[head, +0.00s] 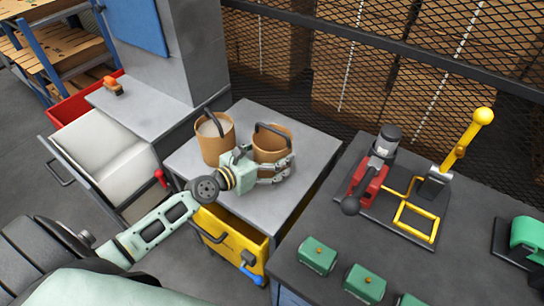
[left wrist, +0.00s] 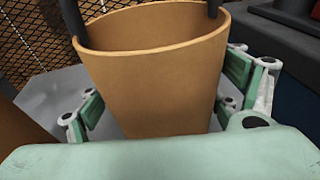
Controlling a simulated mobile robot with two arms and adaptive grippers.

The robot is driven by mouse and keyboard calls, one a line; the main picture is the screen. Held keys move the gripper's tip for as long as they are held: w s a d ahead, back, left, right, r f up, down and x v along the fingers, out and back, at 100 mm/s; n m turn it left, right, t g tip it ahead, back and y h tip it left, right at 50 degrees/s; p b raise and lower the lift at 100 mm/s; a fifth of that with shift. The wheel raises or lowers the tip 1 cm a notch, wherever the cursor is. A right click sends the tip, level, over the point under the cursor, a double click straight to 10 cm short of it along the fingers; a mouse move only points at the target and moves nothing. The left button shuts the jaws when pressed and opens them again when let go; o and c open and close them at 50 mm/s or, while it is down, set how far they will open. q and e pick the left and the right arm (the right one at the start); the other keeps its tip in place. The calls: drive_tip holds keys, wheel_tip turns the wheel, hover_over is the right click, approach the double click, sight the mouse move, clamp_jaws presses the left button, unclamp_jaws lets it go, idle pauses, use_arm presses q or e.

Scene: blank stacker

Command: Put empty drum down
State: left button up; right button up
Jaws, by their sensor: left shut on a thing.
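The empty drum (head: 272,142) is a tan, open-topped cylinder with a dark handle, on or just above the grey table (head: 312,135); I cannot tell whether its base touches. My left gripper (head: 277,170) is shut around its side. In the left wrist view the drum (left wrist: 155,75) stands between the green fingers (left wrist: 160,110), upright or nearly so. A second tan drum (head: 213,140), filled with pale material and with a dark handle, stands close on its left. My right gripper is not in view.
An open yellow drawer (head: 232,238) is below the table front. A dark bench at right holds a red and yellow lever tool (head: 370,180) and several green blocks (head: 318,255). A mesh fence (head: 400,65) stands behind. The table's back right is clear.

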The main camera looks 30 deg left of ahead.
use_arm(q)
drive_tip(key=o, duration=1.1)
drive_tip(key=shift+f, duration=0.1)
